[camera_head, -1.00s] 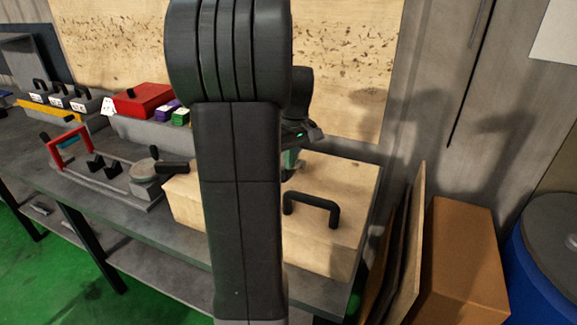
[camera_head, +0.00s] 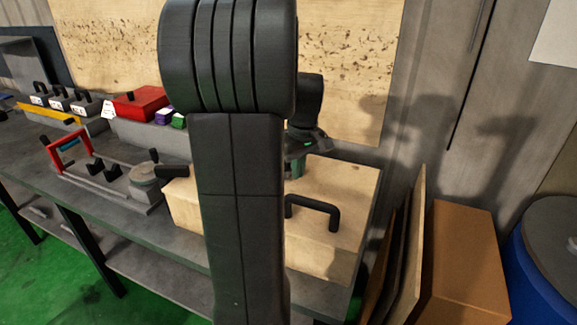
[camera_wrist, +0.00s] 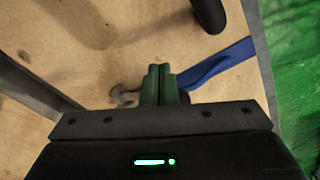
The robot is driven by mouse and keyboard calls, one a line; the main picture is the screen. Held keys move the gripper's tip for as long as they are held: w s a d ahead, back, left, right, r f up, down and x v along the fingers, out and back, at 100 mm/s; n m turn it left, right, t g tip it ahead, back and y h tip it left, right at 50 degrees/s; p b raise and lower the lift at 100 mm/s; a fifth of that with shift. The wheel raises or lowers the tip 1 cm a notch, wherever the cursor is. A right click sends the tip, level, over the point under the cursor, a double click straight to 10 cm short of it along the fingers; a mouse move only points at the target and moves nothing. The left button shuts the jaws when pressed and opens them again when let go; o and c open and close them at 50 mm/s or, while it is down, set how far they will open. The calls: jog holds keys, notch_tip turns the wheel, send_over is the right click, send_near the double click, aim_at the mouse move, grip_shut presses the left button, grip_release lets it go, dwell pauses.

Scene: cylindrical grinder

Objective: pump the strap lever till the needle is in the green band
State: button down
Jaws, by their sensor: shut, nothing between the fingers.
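My gripper (camera_wrist: 160,72) is shut and empty, its green fingers together above the wooden surface in the wrist view. In the head view it (camera_head: 297,170) is partly hidden behind my arm, over the wooden box (camera_head: 345,185). A blue strap (camera_wrist: 222,62) runs across the wood from the right towards my fingers. A small metallic piece (camera_wrist: 123,95) and a dark rounded part show beside and behind the fingers; I cannot tell whether either belongs to the strap lever or touches my gripper. I cannot make out a gauge needle or green band.
A black handle (camera_head: 313,210) stands on the box. A grey fixture with a red frame (camera_head: 68,150), a red box (camera_head: 138,102) and weights lie on the bench to the left. Boards (camera_head: 408,250), a cardboard box (camera_head: 465,260) and a blue barrel (camera_head: 545,265) stand right.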

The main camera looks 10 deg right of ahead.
notch_tip(320, 180, up, 13)
jog(key=s, duration=0.1)
jog(key=shift+d, duration=0.3)
jog(key=shift+r, duration=0.1)
dwell(0.6)
